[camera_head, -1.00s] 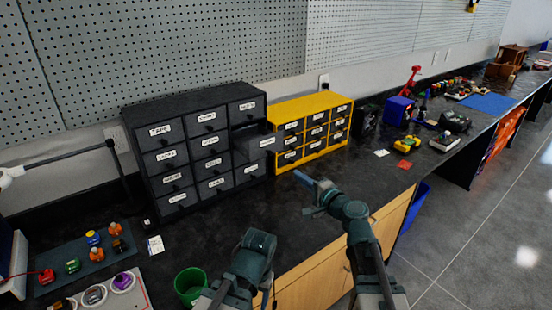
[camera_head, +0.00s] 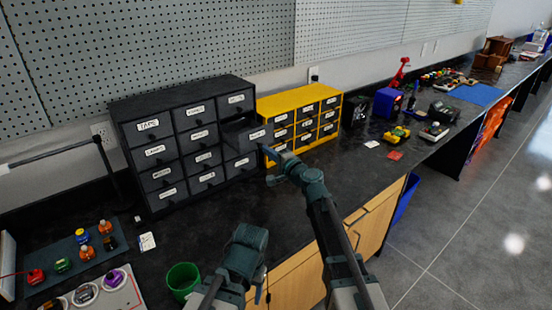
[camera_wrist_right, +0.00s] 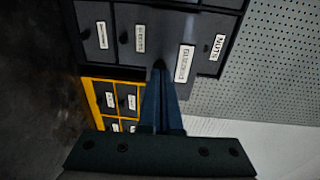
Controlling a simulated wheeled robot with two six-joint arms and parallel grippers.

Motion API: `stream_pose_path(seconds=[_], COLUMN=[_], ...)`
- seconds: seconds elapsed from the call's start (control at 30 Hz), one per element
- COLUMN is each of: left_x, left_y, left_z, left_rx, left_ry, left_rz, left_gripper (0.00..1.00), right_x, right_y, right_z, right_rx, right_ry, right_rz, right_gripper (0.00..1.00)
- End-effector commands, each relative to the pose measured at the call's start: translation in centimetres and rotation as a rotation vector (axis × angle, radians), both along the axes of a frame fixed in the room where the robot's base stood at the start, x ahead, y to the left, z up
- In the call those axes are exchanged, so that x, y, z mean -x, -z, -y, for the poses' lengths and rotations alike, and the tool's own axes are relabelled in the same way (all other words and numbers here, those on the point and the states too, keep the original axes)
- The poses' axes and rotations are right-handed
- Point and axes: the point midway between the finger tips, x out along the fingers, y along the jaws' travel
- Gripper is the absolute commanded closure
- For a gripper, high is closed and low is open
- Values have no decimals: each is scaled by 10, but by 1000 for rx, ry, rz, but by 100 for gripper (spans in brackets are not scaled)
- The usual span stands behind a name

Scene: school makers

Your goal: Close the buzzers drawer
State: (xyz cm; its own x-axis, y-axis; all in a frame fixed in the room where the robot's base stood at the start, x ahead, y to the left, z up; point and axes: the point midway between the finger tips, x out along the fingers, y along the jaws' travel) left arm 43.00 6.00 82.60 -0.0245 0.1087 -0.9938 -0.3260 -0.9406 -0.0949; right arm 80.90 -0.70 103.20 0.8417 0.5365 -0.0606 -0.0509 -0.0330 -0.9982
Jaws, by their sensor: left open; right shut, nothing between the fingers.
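The buzzers drawer (camera_head: 257,135) sticks out of the right column of the black drawer cabinet (camera_head: 180,95), with a dark gap above its front. In the right wrist view its labelled front (camera_wrist_right: 185,62) stands nearer than its neighbours. My right gripper (camera_head: 266,151) is shut and empty, its blue fingertips at the drawer front; in the wrist view the tips (camera_wrist_right: 160,72) meet its dark knob, though contact is hard to tell. My left gripper (camera_head: 246,252) is low in the head view, over the counter's front edge, away from the cabinet; its fingers are hard to make out.
A yellow drawer cabinet (camera_head: 300,113) stands right beside the black one. A green cup (camera_head: 183,279) stands near the front edge. A tray (camera_head: 72,258) of small coloured parts lies at left. The counter before the black cabinet is mostly clear.

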Motion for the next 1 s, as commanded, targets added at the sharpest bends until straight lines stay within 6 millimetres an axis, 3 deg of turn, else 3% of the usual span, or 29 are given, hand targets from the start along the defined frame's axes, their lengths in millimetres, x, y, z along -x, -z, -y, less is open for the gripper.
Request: stream_pose_path(seconds=[0.13, 0.67, 0.87, 1.0], left_x=[0, 0, 0, 0], left_y=[1, 1, 1, 1], left_z=[0, 0, 0, 0], left_rx=[0, 0, 0, 0], left_ry=[0, 0, 0, 0], left_rz=[0, 0, 0, 0], left_gripper=[37, 37, 37, 37], right_x=[-9, -15, -46, -79], right_y=[1, 1, 1, 1], right_z=[-5, -10, -30, -54], right_rx=[0, 0, -1, -1], right_ry=[0, -1, -2, -3], right_rz=[0, 0, -1, -1], right_gripper=[100, 100, 100, 100])
